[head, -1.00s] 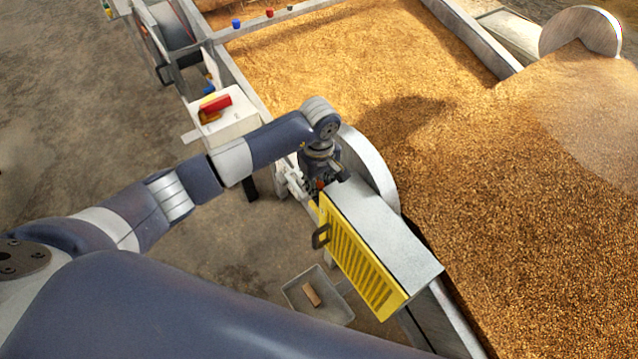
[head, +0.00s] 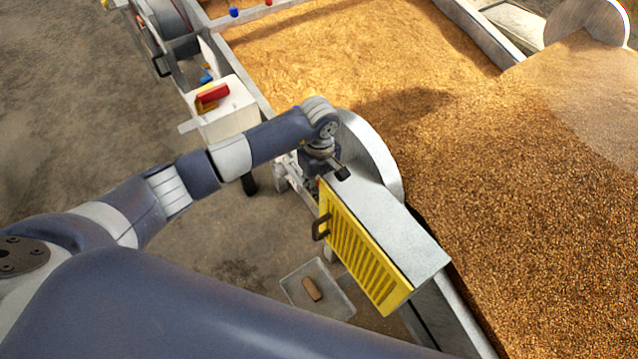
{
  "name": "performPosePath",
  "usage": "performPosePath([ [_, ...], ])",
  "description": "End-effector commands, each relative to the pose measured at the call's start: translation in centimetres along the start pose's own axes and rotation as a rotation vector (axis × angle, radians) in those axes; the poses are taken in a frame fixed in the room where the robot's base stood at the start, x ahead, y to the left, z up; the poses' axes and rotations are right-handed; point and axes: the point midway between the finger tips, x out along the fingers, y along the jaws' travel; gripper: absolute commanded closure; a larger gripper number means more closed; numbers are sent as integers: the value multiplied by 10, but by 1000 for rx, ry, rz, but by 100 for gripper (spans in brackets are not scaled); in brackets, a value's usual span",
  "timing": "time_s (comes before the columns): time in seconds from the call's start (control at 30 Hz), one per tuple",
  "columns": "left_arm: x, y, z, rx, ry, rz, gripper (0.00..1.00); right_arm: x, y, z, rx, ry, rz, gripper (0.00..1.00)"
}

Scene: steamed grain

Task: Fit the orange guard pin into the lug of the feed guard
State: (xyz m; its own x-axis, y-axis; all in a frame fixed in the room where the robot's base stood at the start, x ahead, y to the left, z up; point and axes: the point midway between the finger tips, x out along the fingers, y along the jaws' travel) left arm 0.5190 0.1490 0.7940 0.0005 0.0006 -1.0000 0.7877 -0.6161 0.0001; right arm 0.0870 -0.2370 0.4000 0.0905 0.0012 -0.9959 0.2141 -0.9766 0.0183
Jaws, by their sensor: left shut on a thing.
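The feed guard (head: 361,255) is a yellow slatted panel with a dark handle, set against the side of a grey metal housing (head: 392,232). My left gripper (head: 317,184) points down at the guard's upper left corner, beside the housing. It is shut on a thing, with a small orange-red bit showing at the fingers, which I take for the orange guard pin. The pin's tip and the lug are hidden behind the wrist and fingers, so I cannot tell whether they touch. My right gripper is not in view.
A grey tray (head: 340,304) holding a brown block lies on the floor below the guard. The grain bed (head: 480,190) fills the right side.

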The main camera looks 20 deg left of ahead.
Motion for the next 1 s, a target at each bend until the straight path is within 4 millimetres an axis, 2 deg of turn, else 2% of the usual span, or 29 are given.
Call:
performPosePath([
  [0.27, 0, 0, 0, 0, 0, 1, 100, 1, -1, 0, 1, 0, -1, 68],
  [0.3, 0, 0, 0, 0, 0, 0, 75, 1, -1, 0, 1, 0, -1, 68],
  [0.4, 0, 0, 0, 0, 0, 0, 54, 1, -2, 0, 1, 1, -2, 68],
  [0.77, -2, 0, 0, 0, 0, 0, 54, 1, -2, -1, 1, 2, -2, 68],
  [0.87, -10, 1, -1, 0, 1, 2, 54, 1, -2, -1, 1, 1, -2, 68],
  [1.0, -36, 1, -2, 2, 3, 5, 54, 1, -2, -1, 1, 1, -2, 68],
])
